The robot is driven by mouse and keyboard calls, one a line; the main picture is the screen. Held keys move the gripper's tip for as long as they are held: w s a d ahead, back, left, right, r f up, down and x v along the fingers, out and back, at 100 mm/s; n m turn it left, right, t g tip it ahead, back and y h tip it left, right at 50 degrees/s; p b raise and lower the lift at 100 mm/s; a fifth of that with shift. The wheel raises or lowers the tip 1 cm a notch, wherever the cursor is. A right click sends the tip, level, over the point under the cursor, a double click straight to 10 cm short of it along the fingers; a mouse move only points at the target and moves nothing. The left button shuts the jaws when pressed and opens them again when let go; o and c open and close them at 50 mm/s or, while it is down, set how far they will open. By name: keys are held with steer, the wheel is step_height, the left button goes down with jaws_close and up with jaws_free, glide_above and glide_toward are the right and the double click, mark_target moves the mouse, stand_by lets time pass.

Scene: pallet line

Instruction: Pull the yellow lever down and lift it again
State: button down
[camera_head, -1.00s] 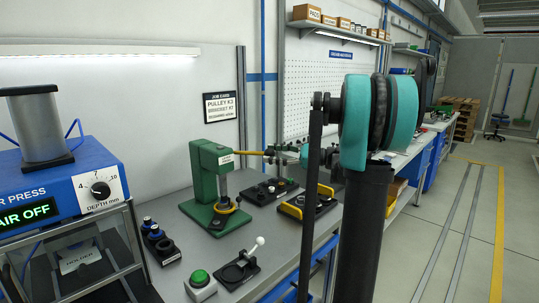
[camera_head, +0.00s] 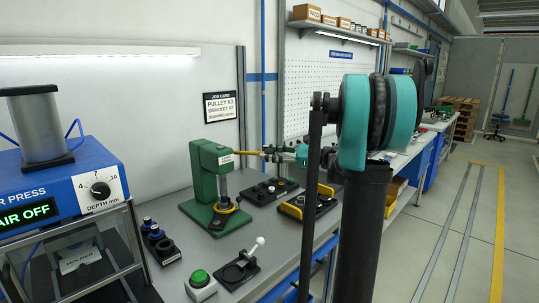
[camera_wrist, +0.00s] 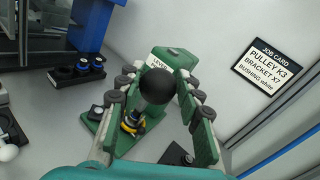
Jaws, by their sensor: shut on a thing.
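The green lever press (camera_head: 205,172) stands upright on the bench, with a yellow ring and a part at the foot of its grey ram. Its yellow lever (camera_head: 248,153) sticks out to the right from the head, close to level. My gripper (camera_head: 272,153) is at the lever's outer end. In the wrist view, the lever's black ball knob (camera_wrist: 158,85) sits between the two padded fingers of my gripper, which is shut on it. The knob and fingers hide most of the yellow rod there. The press head (camera_wrist: 175,58) shows behind the knob.
A blue air press (camera_head: 75,190) reading AIR OFF stands at the left. A green button box (camera_head: 200,285) and a white-knobbed toggle (camera_head: 240,270) sit at the bench's front. Dark trays with parts (camera_head: 272,190) lie right of the press, below my gripper.

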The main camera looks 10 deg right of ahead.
steer(key=shift+s+a, duration=0.1)
steer(key=shift+a+r, duration=0.1)
steer(key=shift+r, duration=0.6)
steer(key=w+a+r+m+g+h, duration=0.2)
steer(key=w+a+r+h, duration=0.1)
steer(key=w+r, duration=0.2)
steer(key=w+a+r+m+g+h, duration=0.2)
steer(key=w+a+r+h, duration=0.1)
steer(key=r, duration=0.7)
steer(key=shift+w+a+g+h, duration=0.3)
steer(key=shift+w+a+g, duration=0.15)
steer(key=shift+w, duration=0.55)
steer(key=c, duration=1.1)
jaws_free()
steer(key=shift+w, duration=0.1)
steer(key=shift+o, duration=0.2)
